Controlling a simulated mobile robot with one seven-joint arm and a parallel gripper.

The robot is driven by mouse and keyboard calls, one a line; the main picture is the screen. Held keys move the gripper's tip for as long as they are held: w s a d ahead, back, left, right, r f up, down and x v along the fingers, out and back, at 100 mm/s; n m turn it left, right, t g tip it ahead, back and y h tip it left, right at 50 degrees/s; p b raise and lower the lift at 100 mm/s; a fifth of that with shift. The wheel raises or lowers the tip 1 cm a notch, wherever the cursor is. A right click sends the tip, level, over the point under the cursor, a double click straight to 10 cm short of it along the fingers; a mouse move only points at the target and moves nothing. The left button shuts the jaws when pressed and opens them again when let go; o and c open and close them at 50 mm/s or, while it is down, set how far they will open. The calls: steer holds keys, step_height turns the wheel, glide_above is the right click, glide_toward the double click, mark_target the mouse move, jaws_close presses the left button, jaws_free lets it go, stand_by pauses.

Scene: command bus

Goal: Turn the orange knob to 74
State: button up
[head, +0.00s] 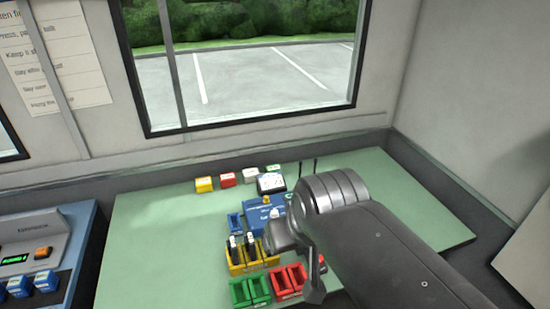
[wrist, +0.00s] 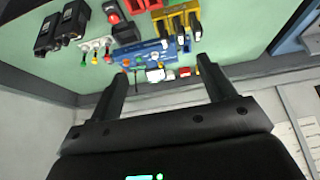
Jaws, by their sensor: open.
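A blue panel (head: 257,217) lies on the green desk, partly hidden behind my arm in the head view. A small orange-yellow knob shows on it (head: 266,199). In the wrist view the blue panel (wrist: 150,52) lies beyond my fingertips, with a small orange knob (wrist: 126,63) near its left end. I cannot tell whether the two views show the same knob, and its setting is too small to read. My gripper (wrist: 162,68) is open and empty, its fingers apart and pointing at the panel area. In the head view its fingers are mostly hidden by the arm.
Yellow (head: 238,268), green (head: 240,295) and red (head: 278,285) switch boxes stand in front of the panel. A white meter (head: 270,183) and several small coloured blocks lie behind it. A blue console (head: 50,240) with a green display stands at left. The desk's left part is clear.

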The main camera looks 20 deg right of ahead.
steer(key=w+d+n, duration=0.1)
steer(key=w, duration=0.2)
steer(key=w+d+n+g, duration=0.1)
steer(key=w, duration=0.2)
steer(key=w+d+r+n+h, duration=0.1)
steer(key=w, duration=0.2)
steer(key=shift+g, duration=0.3)
steer(key=c, duration=0.7)
steer(key=w+d+f+n+g+y, duration=0.1)
steer(key=w+d+f+n+g, duration=0.1)
steer(key=w+d+f+n, duration=0.55)
steer(key=w+d+f+n+g, duration=0.2)
steer(key=w+d+f, duration=0.55)
steer(key=w, duration=0.65)
steer(key=f, duration=1)
steer(key=shift+d, duration=0.25)
steer(key=shift+r, duration=0.1)
steer(key=shift+c, duration=0.4)
jaws_close()
